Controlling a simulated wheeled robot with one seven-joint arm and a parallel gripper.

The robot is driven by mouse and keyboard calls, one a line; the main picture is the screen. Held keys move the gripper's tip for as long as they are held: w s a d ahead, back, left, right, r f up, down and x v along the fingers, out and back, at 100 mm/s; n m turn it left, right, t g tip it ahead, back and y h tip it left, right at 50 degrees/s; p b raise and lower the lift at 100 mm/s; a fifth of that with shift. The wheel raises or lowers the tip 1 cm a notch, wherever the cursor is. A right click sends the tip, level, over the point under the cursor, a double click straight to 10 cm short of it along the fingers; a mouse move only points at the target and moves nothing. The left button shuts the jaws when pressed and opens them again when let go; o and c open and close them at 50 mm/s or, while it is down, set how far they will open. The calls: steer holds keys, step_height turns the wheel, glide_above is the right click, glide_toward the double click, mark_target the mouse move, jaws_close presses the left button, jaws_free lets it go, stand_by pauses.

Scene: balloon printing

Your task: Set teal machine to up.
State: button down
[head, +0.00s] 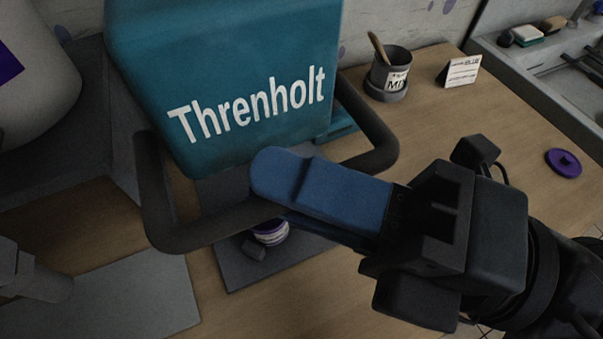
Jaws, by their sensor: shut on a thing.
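The teal machine (235,75), lettered "Threnholt", fills the upper left middle of the head view. A dark U-shaped handle bar (190,236) loops out in front of its body, below the lettering. My gripper (268,180) comes in from the right with its blue fingers at the bar. The fingers are shut on the handle bar near its front middle, and they hide that part of it. A dark grey base plate (235,275) lies below the machine.
A small purple and white round thing (270,232) sits below the bar on the plate. A dark cup with a brush (390,72), a small card (461,71) and a purple lid (563,162) stand on the wooden table. A white rounded body (35,75) is at the left.

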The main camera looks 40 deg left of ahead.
steer(key=c, duration=1.3)
jaws_free()
steer(key=shift+r, duration=0.4)
steer(key=shift+o, duration=1)
steer(key=shift+f, duration=0.1)
steer(key=b+v, duration=0.1)
steer(key=v, duration=0.7)
steer(key=shift+b, duration=0.4)
